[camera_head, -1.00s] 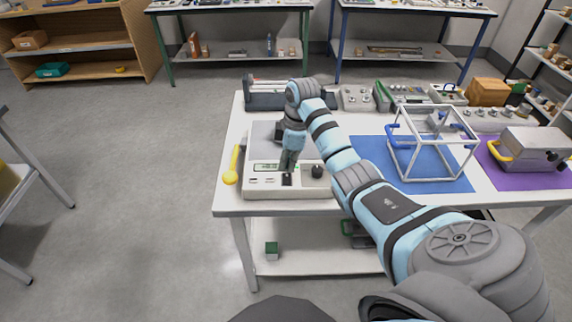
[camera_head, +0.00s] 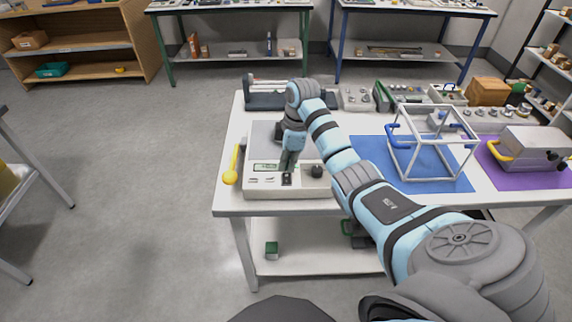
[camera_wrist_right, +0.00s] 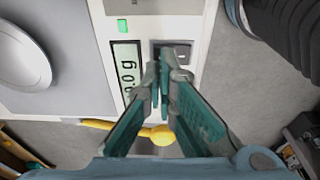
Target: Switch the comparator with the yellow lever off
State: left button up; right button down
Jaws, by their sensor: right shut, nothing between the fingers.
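The comparator (camera_head: 257,192) is a pale box with a grey top at the near left of the white table. Its yellow lever (camera_head: 230,177), with a ball end, is on its left side; the ball also shows in the right wrist view (camera_wrist_right: 162,136). Its display (camera_wrist_right: 125,70) is lit and reads 0.0 g, and a small green light (camera_wrist_right: 122,25) is on beside it. My right gripper (camera_head: 288,171) is shut and empty, pointing down at the front panel. Its fingertips (camera_wrist_right: 160,78) are at the dark switch (camera_wrist_right: 180,52) and partly hide it; contact is unclear. My left gripper is out of view.
A white open frame with blue handles (camera_head: 430,180) stands on a blue mat (camera_head: 372,150) to the right. A grey box with a yellow handle (camera_head: 533,150) is on a purple mat (camera_head: 520,181). A dark knob (camera_head: 317,171) is right of the gripper. Several containers line the back.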

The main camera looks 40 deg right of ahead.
aim_at(287, 174)
jog(key=shift+f+b, duration=0.4)
jog(key=shift+f, duration=0.55)
notch_tip(287, 174, up, 7)
jog(key=p, duration=0.8)
jog(key=shift+r, duration=0.2)
jog(key=shift+f, duration=0.15)
